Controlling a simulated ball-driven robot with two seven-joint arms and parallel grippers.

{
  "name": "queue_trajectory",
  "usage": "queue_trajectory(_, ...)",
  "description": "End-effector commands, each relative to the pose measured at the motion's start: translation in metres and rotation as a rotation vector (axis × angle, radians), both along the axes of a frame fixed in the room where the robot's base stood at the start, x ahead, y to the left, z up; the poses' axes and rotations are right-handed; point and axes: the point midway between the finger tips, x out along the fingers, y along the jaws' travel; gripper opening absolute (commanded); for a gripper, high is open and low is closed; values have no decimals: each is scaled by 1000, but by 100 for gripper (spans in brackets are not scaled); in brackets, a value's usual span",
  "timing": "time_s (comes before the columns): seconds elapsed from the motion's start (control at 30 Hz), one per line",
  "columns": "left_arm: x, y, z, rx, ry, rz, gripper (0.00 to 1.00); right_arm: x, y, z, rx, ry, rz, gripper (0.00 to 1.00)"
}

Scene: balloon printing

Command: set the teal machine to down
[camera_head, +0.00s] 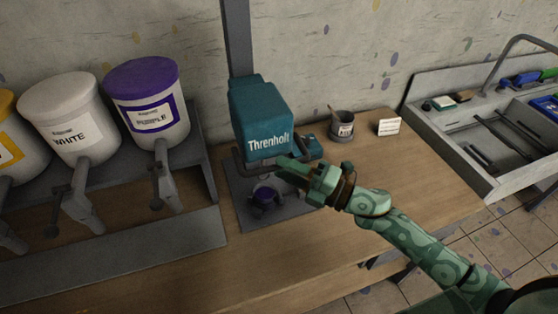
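The teal machine (262,112), marked "Threnholt", stands on the wooden counter against a dark upright post. A small purple piece (265,197) sits on its grey base plate (240,212), below the head. A grey bar shows at the lower front of the head. My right gripper (283,168) is at the machine's lower right front, by that bar. Its fingers overlap the bar in the picture, and I cannot tell whether they grip it. My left gripper is out of view.
White (68,118) and purple (147,103) paint tubs with taps stand on a rack at left, beside a partly seen yellow one. A grey cup (343,126) and a small card (389,127) stand right of the machine. The front counter is clear.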

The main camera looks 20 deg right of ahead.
Motion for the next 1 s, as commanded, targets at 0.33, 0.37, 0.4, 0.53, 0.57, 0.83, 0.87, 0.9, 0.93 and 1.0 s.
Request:
queue_trajectory(0.33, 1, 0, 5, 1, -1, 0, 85, 15, 17, 3, 1, 1, -1, 36)
queue_trajectory(0.37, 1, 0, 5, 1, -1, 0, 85, 15, 17, 2, 1, 1, -1, 36)
queue_trajectory(0.4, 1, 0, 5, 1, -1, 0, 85, 15, 16, 2, 1, 2, -1, 36)
queue_trajectory(0.53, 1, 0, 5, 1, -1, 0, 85, 15, 16, 2, 1, 2, -1, 25)
queue_trajectory(0.57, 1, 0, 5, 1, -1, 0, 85, 15, 16, 2, 1, 2, -1, 17)
queue_trajectory(0.83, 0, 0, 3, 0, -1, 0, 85, 15, 16, 0, 1, 2, -1, 0)
queue_trajectory(0.87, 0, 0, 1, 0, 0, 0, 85, 15, 16, -2, 1, 2, -1, 0)
queue_trajectory(0.9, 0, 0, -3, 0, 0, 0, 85, 15, 16, -6, 0, 3, -1, 0)
queue_trajectory(0.93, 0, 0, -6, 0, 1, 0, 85, 15, 16, -10, 0, 3, -1, 0)
queue_trajectory(1.0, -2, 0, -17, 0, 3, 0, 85, 15, 16, -23, 0, 4, -1, 0)
